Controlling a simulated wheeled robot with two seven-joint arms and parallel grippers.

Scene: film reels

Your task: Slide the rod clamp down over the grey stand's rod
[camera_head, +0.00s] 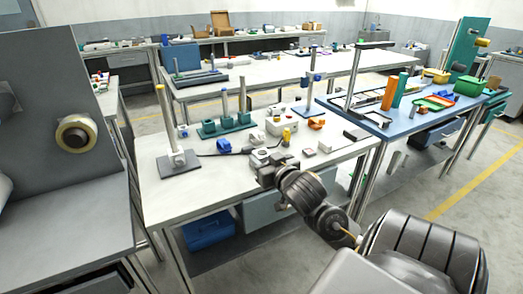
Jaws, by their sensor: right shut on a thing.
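The grey stand (180,164) is on the left of the near white table, a dark flat base with a tall upright rod (165,119) that has a yellowish upper end. A pale collar shows at the foot of the rod. My right gripper (262,165) is over the table's middle front, to the right of the stand and well apart from its rod. It is shut on a small pale grey piece (260,156), which looks like the rod clamp. The gripper hides part of this piece, so its hole cannot be made out. My left gripper is not in view.
A green stand (222,128) with several posts is behind, and a blue piece (223,146) lies between stand and gripper. White blocks with a yellow part (286,137) and an orange piece (316,124) lie at right. The table's left front is clear.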

